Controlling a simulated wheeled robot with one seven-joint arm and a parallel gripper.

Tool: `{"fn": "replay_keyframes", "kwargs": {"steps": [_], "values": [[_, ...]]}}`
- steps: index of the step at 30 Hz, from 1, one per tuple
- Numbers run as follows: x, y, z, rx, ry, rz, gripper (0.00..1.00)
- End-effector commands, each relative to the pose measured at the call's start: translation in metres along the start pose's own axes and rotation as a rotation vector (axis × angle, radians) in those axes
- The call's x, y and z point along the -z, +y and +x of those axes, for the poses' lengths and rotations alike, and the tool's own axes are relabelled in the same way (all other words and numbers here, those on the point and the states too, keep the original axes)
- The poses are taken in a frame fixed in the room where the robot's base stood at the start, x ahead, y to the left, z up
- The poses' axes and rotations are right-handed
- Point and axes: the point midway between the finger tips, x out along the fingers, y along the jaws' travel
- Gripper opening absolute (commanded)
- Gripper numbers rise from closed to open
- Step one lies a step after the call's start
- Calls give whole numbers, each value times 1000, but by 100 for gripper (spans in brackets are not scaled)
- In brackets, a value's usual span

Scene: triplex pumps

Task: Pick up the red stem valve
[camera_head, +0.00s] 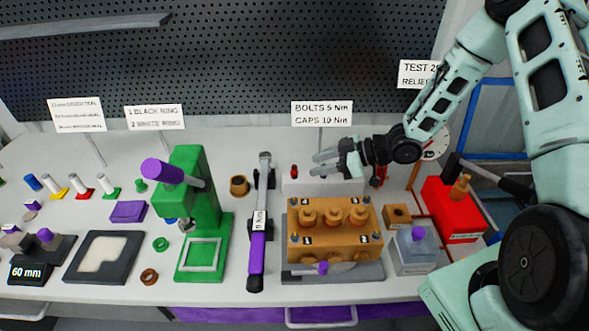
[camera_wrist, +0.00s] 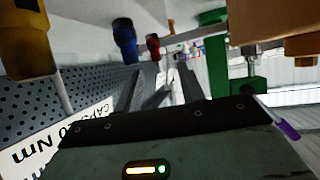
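The red stem valve (camera_head: 293,171) shows as a small red knob at the left end of a low white holder (camera_head: 298,186) behind the brass pump block. In the wrist view, which looks upside down, a red-headed valve (camera_wrist: 153,46) appears beyond a blue one (camera_wrist: 124,38). A larger yellow one (camera_wrist: 25,42) is nearer. My gripper (camera_head: 319,164) points left over the holder, a short way right of the red knob. Its fingers (camera_wrist: 160,88) are apart with nothing seen between them.
The brass pump block (camera_head: 333,243) stands in front of my gripper. A torque wrench (camera_head: 260,215) and a green press (camera_head: 196,205) stand to the left. The bolts-and-caps sign (camera_head: 321,113) rises close behind my gripper. A red box (camera_head: 452,208) is at right.

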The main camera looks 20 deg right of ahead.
Motion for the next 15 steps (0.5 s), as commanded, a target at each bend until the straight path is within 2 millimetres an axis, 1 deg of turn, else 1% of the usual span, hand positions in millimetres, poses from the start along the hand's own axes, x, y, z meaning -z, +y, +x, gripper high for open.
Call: {"fn": "replay_keyframes", "kwargs": {"steps": [1,3,11,15], "values": [[2,-1,8,2,1,1,39],[2,0,17,2,1,1,39],[3,2,35,1,0,1,39],[6,6,53,2,0,0,39]]}}
